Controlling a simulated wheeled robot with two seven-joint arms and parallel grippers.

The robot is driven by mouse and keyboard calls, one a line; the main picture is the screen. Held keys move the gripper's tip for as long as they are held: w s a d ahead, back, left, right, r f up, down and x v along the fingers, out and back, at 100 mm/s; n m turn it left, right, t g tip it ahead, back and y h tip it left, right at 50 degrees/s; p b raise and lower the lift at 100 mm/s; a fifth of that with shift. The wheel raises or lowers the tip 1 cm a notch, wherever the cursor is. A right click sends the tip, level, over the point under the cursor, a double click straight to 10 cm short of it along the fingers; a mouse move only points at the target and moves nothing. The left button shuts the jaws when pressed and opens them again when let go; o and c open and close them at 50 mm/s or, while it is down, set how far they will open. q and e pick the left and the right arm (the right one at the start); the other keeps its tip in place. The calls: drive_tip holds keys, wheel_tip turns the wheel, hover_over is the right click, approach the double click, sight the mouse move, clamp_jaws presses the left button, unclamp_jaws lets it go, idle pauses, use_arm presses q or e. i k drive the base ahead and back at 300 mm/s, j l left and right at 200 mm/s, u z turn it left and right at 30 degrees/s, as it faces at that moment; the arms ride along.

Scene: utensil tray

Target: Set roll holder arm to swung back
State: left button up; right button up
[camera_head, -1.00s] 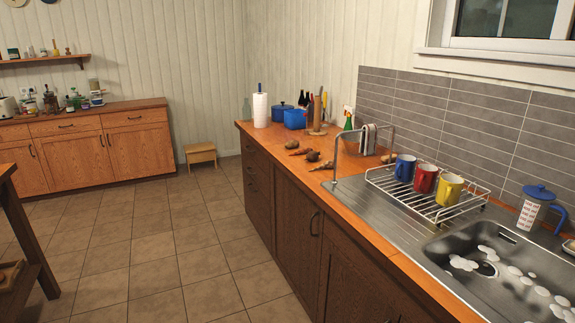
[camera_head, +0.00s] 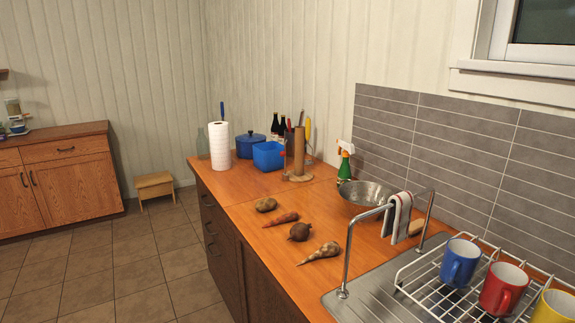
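I cannot tell for sure which of these is the roll holder, and no swinging arm can be made out clearly at this distance. Neither of my grippers is in view.
A blue box (camera_head: 268,156), blue pot (camera_head: 250,146), bottles and green spray bottle (camera_head: 345,166) stand at the back. Vegetables (camera_head: 299,231), a metal bowl (camera_head: 369,198), chrome rail (camera_head: 347,252) and mug rack (camera_head: 420,285) are nearer. Open floor (camera_head: 150,265) lies left.

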sight(283, 153)
drive_tip(key=i+j+z, duration=0.15)
drive_tip(key=i+j, duration=0.15)
drive_tip(key=i+j+z, duration=0.1)
drive_tip(key=i+j, duration=0.25)
drive_tip(key=j, duration=0.15)
drive_tip(key=i+j+z, duration=0.15)
drive_tip(key=j, duration=0.25)
drive_tip(key=i, duration=0.1)
